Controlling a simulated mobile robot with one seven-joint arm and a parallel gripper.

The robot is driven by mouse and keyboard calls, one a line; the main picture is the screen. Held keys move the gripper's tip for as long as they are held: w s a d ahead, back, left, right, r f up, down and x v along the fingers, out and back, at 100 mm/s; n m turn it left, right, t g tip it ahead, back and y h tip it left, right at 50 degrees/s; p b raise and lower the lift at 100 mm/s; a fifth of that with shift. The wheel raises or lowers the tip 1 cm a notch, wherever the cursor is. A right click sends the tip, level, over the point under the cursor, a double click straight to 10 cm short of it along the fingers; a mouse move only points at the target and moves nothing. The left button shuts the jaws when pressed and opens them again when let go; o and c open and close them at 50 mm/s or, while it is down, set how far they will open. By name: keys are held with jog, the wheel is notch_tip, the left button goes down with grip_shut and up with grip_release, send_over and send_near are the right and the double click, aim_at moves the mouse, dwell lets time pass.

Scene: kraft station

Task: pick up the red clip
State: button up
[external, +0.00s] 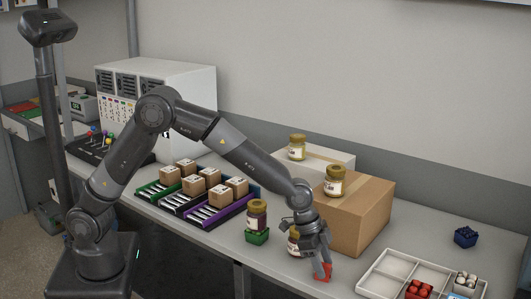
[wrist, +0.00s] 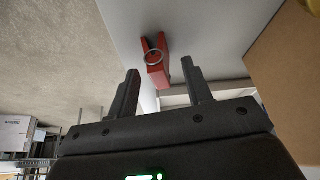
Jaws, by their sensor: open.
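The red clip (wrist: 155,62) lies on the grey table near its front edge, ahead of my fingertips in the wrist view. It has red legs and a ring at its middle. It also shows in the external view (external: 323,272), just below my gripper and partly hidden by it. My gripper (external: 318,257) points down over the table. In the wrist view my gripper (wrist: 161,79) has its two fingers apart with nothing held, and the clip shows beyond the gap between them.
A large cardboard box (external: 362,222) stands close behind my gripper, with a jar (external: 335,181) on top. Another jar (external: 293,241) stands just left of my gripper. A white divided tray (external: 373,284) lies to the right. The table's front edge is close to the clip.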

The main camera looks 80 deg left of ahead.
jog(key=shift+w+d+f, duration=0.1)
jog(key=shift+w+f, duration=0.05)
jog(key=shift+f, duration=0.4)
jog(key=shift+c, duration=0.4)
grip_shut()
jog(key=shift+r, duration=0.1)
